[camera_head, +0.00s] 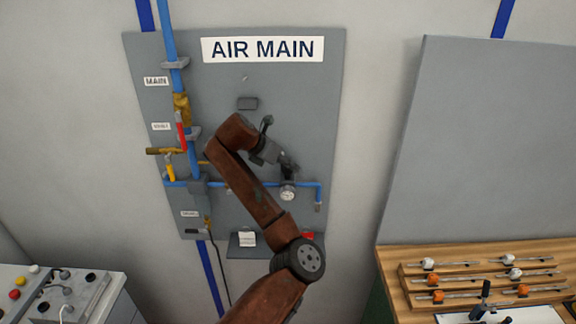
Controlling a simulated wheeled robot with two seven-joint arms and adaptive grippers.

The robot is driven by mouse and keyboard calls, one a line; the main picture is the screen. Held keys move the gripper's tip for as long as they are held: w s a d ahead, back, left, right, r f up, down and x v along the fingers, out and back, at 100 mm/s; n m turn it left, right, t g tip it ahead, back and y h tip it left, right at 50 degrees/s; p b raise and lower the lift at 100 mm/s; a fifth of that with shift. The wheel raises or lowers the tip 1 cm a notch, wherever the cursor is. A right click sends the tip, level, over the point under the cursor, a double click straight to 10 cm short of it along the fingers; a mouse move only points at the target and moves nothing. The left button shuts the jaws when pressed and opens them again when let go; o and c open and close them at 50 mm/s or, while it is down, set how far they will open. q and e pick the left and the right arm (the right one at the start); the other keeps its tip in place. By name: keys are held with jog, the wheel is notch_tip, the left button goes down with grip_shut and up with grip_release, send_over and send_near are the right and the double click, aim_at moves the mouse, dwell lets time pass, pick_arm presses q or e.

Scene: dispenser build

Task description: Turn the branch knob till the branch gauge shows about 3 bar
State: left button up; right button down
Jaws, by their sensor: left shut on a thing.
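My left gripper (288,170) is at the grey panel, just above the horizontal blue branch pipe (260,184). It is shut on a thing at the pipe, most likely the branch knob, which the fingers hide. The small round white branch gauge (287,192) sits right below the fingertips; its needle is too small to read. My rust-brown left arm crosses in front of the pipe and the panel's middle. My right gripper is not in view.
The AIR MAIN panel (330,100) carries a vertical blue main pipe (168,40), a red lever (181,135) and yellow-handled valve (171,172) at left. A small shelf (270,251) is below. A wooden bench (395,290) with a rack stands right, a control box (100,300) left.

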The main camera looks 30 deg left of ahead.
pick_arm(q)
jog(key=shift+r, duration=0.15)
jog(key=o, duration=0.9)
jog(key=shift+c, duration=0.2)
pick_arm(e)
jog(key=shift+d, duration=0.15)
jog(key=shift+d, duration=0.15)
pick_arm(q)
jog(key=shift+s+a+r, duration=0.1)
jog(key=shift+s+r, duration=0.15)
jog(key=shift+r, duration=0.15)
jog(key=shift+v, duration=0.8)
jog(key=v, duration=0.9)
jog(key=shift+s, duration=0.3)
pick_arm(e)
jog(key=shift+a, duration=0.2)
